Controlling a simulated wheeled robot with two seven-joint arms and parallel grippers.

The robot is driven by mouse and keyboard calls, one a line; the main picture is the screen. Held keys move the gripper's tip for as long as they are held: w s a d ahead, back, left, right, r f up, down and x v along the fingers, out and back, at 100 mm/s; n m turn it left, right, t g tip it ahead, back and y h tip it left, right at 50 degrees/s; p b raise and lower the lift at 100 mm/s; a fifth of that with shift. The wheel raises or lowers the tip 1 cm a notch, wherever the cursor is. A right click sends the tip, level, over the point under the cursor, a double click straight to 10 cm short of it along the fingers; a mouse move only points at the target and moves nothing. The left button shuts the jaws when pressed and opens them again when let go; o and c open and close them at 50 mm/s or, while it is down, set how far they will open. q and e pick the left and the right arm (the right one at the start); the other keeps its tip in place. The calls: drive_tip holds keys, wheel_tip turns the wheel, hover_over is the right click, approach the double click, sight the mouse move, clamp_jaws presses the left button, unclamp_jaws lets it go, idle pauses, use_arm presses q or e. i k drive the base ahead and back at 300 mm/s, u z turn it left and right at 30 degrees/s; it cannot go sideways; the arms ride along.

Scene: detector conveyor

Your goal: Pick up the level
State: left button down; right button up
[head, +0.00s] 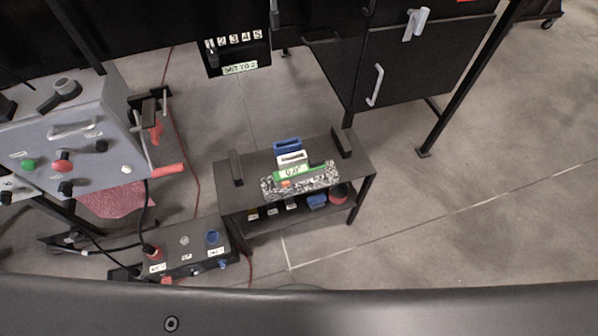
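A small dark table (235,200) stands on the floor near the middle of the head view. On its top, near the front edge, lies a speckled black-and-white block (318,184). A green bar-shaped item (318,168) with a lettered label lies along the block and could be the level, but it is too small to tell. Behind it are a white item (292,157) and a blue item (288,145). Neither of my grippers shows in this view.
The table's lower shelf holds a blue item (317,200), a red round item (339,194) and labels. A grey control box (100,145) stands left; a dark button box (187,258) sits below it. Cables cross the floor. Floor on the right (480,240) is clear.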

sight(315, 166)
drive_tip(key=z, duration=2.35)
drive_tip(key=i, duration=2.05)
drive_tip(key=u, duration=2.9)
